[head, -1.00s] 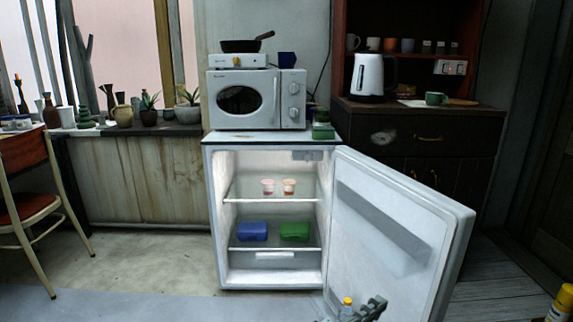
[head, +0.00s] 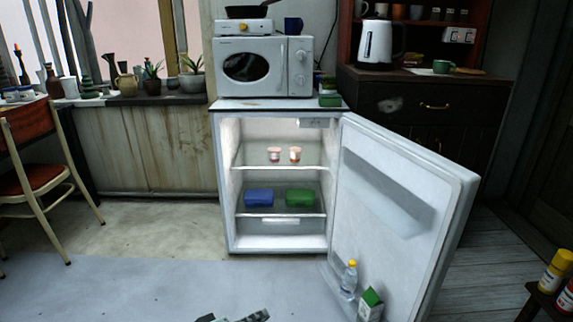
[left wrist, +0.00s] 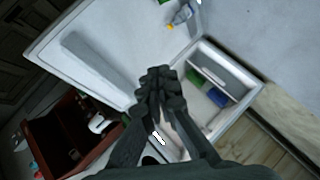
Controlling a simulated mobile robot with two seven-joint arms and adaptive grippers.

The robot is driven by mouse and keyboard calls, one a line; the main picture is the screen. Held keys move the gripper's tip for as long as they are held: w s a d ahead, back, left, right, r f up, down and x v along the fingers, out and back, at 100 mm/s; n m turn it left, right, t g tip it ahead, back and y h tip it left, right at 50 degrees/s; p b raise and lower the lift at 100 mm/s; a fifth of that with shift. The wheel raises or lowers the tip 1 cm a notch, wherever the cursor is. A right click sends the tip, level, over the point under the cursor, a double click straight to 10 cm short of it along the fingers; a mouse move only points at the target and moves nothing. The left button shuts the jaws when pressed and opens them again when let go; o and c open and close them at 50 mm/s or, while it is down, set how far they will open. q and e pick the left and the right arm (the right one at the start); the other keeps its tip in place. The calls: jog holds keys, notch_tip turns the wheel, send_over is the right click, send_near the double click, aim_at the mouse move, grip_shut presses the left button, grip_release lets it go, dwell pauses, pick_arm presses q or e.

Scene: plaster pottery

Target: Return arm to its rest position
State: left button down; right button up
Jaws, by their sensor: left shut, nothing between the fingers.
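My left gripper (head: 236,316) shows only at the bottom edge of the head view, in front of and below the open fridge. In the left wrist view its dark fingers (left wrist: 160,84) are together, with nothing held between them. The small white fridge (head: 278,243) stands with its door (head: 410,190) swung open to the right. The open fridge (left wrist: 247,88) also shows in the left wrist view, beyond the fingers. My right gripper is not in view.
Two small cups (head: 275,155), a blue box (head: 259,198) and a green box (head: 300,197) sit on the fridge shelves. A bottle (head: 349,279) and a carton (head: 370,304) stand in the door. A chair (head: 36,172) is at left. The floor (head: 140,270) before the fridge is clear.

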pick_arm(q)
jog(key=s+a+f+m+g+y, duration=0.2)
jog(key=s+a+f+m+y, duration=0.3)
jog(key=a, duration=0.7)
jog(key=s+a+f+m+g+y, duration=0.15)
jog(key=s+a+y, duration=0.25)
jog(key=s+a, duration=0.55)
jog(key=s+a+f+m+g+y, duration=0.2)
jog(key=s+a+f+y, duration=0.25)
jog(key=a, duration=1.05)
jog(key=s+d+f+n+h, duration=0.1)
jog(key=d+f, duration=0.1)
jog(key=d, duration=0.6)
jog(key=s+d+f+n+g+h, duration=0.1)
jog(key=d+f+h, duration=0.1)
jog(key=d, duration=0.6)
jog(key=shift+s+f, duration=0.35)
jog(key=shift+f, duration=0.15)
